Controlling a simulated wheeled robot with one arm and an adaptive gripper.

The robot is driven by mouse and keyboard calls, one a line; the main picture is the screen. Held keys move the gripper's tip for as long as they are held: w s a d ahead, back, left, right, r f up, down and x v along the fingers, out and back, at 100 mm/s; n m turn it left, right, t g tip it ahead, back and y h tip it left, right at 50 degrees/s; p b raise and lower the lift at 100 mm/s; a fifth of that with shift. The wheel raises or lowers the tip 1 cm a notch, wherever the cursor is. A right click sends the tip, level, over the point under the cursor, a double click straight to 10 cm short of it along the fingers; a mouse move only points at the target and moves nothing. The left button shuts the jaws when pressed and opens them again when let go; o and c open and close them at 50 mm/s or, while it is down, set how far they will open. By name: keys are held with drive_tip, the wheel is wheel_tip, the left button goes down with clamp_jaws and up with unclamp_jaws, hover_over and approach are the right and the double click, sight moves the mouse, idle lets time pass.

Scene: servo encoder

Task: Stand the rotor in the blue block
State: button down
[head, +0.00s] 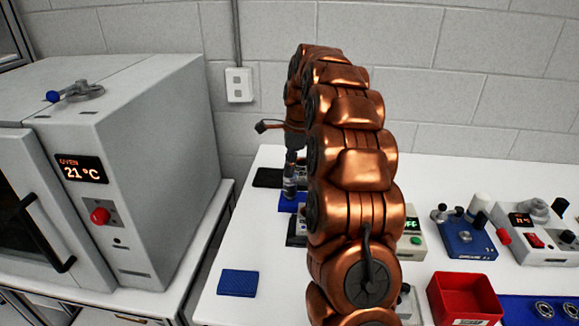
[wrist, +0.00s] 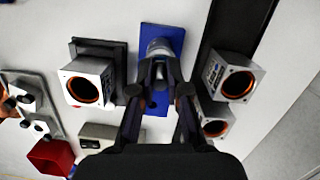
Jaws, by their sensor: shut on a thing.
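The rotor (wrist: 157,46) is a grey metallic cylinder at the fingertips of my gripper (wrist: 158,82), which is shut on it. In the head view the rotor (head: 289,183) appears upright below my gripper, just over the blue block (head: 287,206). In the wrist view the blue block (wrist: 172,38) lies directly behind the rotor and the fingers. My arm hides part of the block in the head view. I cannot tell whether the rotor's lower end is in the block, touching it or just above it.
Silver square housings with copper rings stand left (wrist: 88,82) and right (wrist: 235,82) of the block. A dark plate (head: 268,178) lies behind. A blue pad (head: 238,283) lies at the front left. A red bin (head: 465,300) and devices (head: 465,236) stand right; an oven (head: 150,170) stands left.

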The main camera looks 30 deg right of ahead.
drive_tip(key=shift+f, duration=0.25)
drive_tip(key=shift+f, duration=0.3)
drive_tip(key=shift+f, duration=0.2)
drive_tip(key=c, duration=1.1)
unclamp_jaws()
drive_tip(key=shift+o, duration=0.2)
drive_tip(key=o, duration=0.3)
drive_tip(key=shift+r, duration=0.1)
